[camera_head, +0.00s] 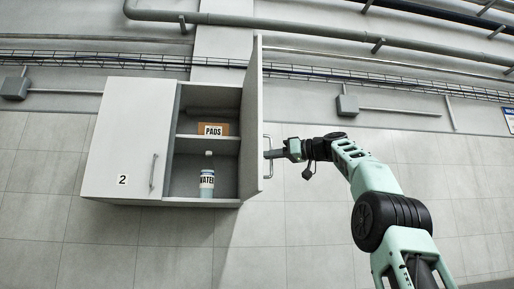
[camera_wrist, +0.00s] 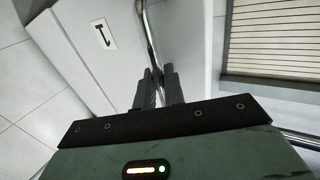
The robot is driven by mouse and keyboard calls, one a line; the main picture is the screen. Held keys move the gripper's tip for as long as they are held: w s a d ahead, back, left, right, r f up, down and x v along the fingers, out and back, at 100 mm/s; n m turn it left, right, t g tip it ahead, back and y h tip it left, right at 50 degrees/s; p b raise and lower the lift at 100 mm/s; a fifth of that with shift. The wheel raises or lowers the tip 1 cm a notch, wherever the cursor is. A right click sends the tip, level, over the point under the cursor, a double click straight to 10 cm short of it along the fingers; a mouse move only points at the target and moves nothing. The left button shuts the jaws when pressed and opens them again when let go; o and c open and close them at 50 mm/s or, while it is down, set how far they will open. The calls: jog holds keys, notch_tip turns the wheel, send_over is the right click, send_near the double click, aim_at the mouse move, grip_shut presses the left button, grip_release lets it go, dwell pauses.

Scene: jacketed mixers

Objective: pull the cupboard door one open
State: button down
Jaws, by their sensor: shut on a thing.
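A white wall cupboard has its right door, door one (camera_head: 252,130), swung out so that I see it nearly edge-on in the head view. Its bar handle (camera_head: 268,157) is on the outer face. My gripper (camera_head: 276,153) is shut on this handle. In the wrist view the door face with a "1" label (camera_wrist: 103,34) lies at upper left, and my fingers (camera_wrist: 159,88) close around the metal handle (camera_wrist: 151,40). Inside the open side, a box labelled PADS (camera_head: 213,129) is on the upper shelf and a WATER bottle (camera_head: 207,178) stands below.
The left door (camera_head: 128,140), labelled 2, is closed, with its own handle (camera_head: 153,170). Pipes (camera_head: 300,28) and a cable tray (camera_head: 370,79) run along the wall above. The tiled wall right of the cupboard is mostly clear. A slatted panel (camera_wrist: 272,40) shows in the wrist view.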

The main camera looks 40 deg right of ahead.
jog(key=shift+s+d+n+g+y+p, duration=0.25)
jog(key=shift+d+y+p, duration=0.15)
jog(key=shift+d, duration=0.3)
jog(key=shift+s+d+n+g+y+p, duration=0.15)
jog(key=shift+d+n+y+p, duration=0.2)
jog(key=shift+d, duration=0.35)
jog(key=c, duration=1.6)
grip_release()
jog(key=shift+w, duration=0.15)
jog(key=shift+c, duration=0.2)
jog(key=shift+a, duration=0.1)
jog(key=v, duration=1.7)
jog(key=shift+s, duration=0.25)
